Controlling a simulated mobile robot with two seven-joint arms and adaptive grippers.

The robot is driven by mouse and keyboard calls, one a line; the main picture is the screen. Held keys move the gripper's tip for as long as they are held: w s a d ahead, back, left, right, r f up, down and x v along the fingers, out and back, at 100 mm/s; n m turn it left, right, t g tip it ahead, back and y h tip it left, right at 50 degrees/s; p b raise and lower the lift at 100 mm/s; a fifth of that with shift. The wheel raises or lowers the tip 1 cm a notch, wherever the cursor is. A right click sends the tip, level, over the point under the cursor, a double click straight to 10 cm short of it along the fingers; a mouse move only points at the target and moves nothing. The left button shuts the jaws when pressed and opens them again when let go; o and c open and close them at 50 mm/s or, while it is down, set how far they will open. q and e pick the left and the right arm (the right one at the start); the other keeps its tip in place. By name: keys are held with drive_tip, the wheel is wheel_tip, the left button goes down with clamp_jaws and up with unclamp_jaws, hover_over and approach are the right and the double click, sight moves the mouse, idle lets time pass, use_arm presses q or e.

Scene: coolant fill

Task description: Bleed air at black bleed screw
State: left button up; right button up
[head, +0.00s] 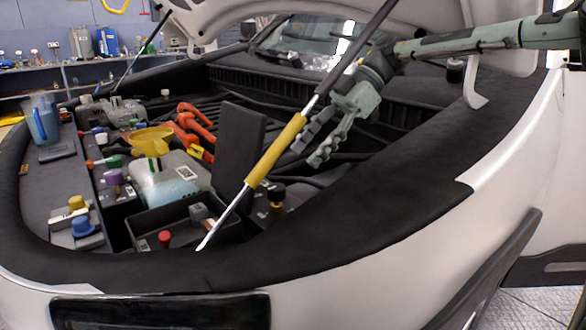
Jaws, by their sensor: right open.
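A black knob on a yellowish collar (277,193), which looks like the black bleed screw, stands upright in the engine bay, just right of the black bin. My right gripper (306,153) reaches in from the upper right. Its green-grey fingers are spread and empty, pointing down and left. In the picture they are above and right of the knob and apart from it. My left gripper is not in view.
A yellow funnel (152,140) sits on the translucent coolant tank (168,180). A dark upright panel (238,150) stands left of the strut. A black bin (160,215) holds small parts near a red knob (165,238). A blue jug (42,120) stands on the left ledge.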

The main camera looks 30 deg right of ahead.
drive_tip(key=shift+v, duration=1.75)
drive_tip(key=shift+a, duration=0.1)
